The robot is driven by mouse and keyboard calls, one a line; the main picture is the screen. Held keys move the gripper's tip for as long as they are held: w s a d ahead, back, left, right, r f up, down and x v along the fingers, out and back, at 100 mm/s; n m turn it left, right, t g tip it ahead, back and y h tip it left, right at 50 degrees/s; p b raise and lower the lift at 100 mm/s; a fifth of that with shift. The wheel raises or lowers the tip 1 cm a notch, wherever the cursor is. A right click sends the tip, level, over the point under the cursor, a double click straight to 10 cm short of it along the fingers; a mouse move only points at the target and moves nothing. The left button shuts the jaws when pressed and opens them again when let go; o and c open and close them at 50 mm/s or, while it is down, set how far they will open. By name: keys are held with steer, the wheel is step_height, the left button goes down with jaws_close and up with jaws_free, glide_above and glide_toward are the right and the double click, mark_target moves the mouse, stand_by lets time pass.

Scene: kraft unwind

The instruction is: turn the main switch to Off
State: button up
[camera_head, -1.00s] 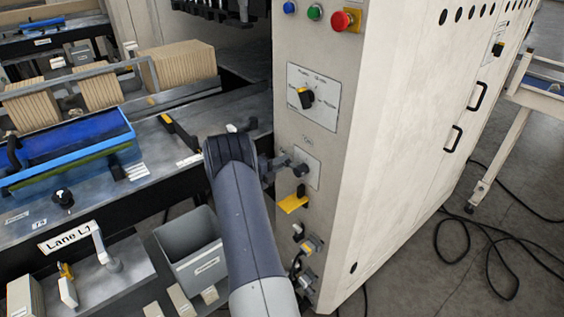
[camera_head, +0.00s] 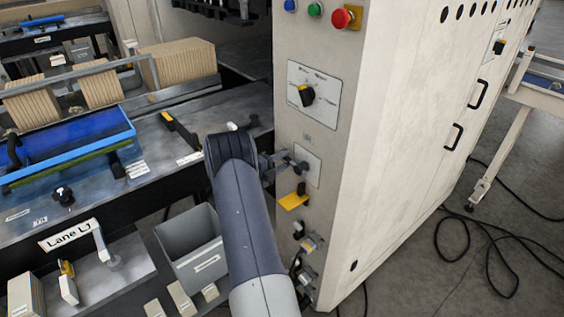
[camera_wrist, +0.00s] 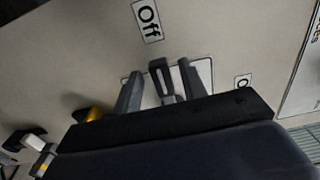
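The main switch is a dark lever (camera_wrist: 160,78) on a pale plate on the machine's end panel. In the wrist view an "Off" label (camera_wrist: 147,18) is above it and a partly hidden label, beginning with "O", is to its right. The lever's upper end lies toward "Off", but I cannot tell its exact setting. My gripper (camera_wrist: 161,84) is open, with one finger on each side of the lever; contact is not clear. In the head view my gripper (camera_head: 276,167) reaches the switch plate (camera_head: 308,165) from the left, partly hidden by my arm.
Above the switch are a black and yellow selector (camera_head: 307,95) and a red button (camera_head: 346,17). Just below is a yellow-plated handle (camera_head: 293,201), with connectors (camera_head: 310,243) lower down. A grey bin (camera_head: 190,246) stands left of my arm. Cables lie on the right floor.

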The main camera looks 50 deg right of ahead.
steer(key=b+v, duration=0.2)
steer(key=v, duration=0.9)
steer(key=shift+b, duration=0.4)
steer(key=shift+s+d, duration=0.15)
steer(key=shift+d, duration=0.05)
steer(key=p+x, duration=0.3)
steer(key=x, duration=0.7)
steer(key=shift+d+r, duration=0.1)
steer(key=shift+d, duration=0.3)
steer(key=shift+a, duration=0.1)
